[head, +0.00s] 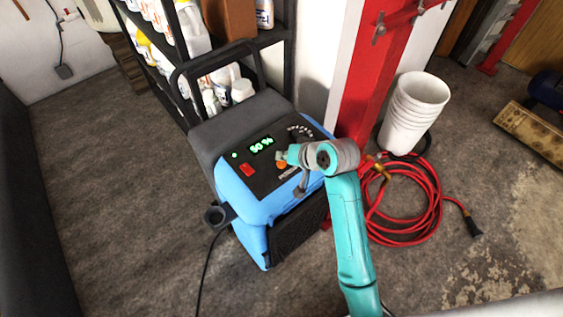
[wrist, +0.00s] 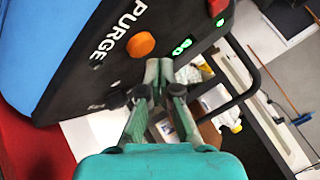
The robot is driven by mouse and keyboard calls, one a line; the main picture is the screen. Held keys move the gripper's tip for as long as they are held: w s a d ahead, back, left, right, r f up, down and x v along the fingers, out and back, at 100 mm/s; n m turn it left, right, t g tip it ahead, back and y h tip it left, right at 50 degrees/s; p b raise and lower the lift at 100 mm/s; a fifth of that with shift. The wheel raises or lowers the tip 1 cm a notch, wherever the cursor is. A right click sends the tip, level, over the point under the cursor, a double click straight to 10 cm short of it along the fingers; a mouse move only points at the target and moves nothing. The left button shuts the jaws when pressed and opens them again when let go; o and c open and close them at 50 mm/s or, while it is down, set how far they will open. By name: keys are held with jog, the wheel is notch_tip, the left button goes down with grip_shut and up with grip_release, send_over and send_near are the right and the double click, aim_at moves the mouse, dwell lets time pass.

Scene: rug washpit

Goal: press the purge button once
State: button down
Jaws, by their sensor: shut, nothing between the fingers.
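The orange purge button (wrist: 141,44) sits on the black control panel (wrist: 70,85) beside the white PURGE lettering. In the head view the button (head: 281,164) shows just beside my gripper, on top of the blue machine (head: 236,203). My gripper (wrist: 159,72) is shut and empty. In the wrist view its fingertips appear just below and right of the button, apart from it in the picture. In the head view my gripper (head: 289,156) is over the panel and partly hides it. I cannot tell whether the fingertips touch the panel.
The panel has a green display (head: 261,145) reading 50 % and a red switch (head: 247,170). A black handle (head: 215,60) stands behind it. Shelves with bottles are behind, a red post (head: 370,75) to the right, then white buckets (head: 413,112) and a coiled red hose (head: 405,238).

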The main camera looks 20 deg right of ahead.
aim_at(284, 164)
jog(key=shift+f, duration=0.2)
dwell(0.3)
jog(key=shift+f, duration=0.25)
jog(key=shift+f, duration=0.45)
dwell(1.0)
jog(key=shift+r, duration=0.9)
jog(key=shift+r, duration=0.1)
jog(key=shift+r, duration=2.4)
jog(key=shift+s, duration=0.1)
